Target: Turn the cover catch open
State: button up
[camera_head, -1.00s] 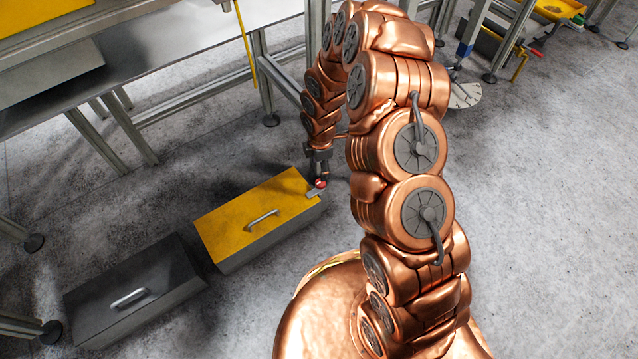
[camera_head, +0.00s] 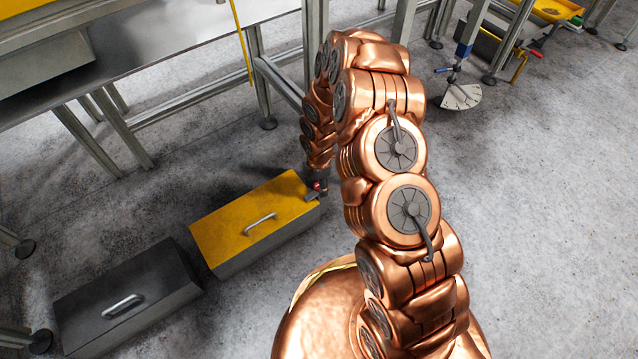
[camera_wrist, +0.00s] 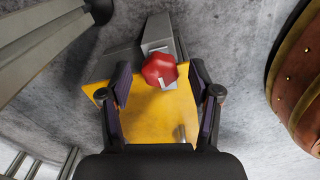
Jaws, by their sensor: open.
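The cover catch has a red knob (camera_wrist: 159,69) on a grey plate at the edge of the yellow-lidded box (camera_wrist: 155,113). In the head view the red knob (camera_head: 316,186) shows at the box's right corner, partly hidden by my arm. The yellow lid (camera_head: 240,225) lies flat and looks closed. My gripper (camera_wrist: 160,85) is open in the wrist view, with its two fingers to either side of the knob. The knob shows between and a little past the fingertips; I cannot tell whether they touch it. In the head view my arm mostly hides the gripper.
A grey box (camera_head: 95,315) with a handle stands left of the yellow box. A metal table (camera_head: 140,75) with legs stands behind. A white dial plate (camera_head: 462,97) is at the back right. The floor on the right is clear.

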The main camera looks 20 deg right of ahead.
jog(key=c, duration=1.1)
jog(key=shift+r, duration=0.1)
jog(key=shift+c, duration=0.2)
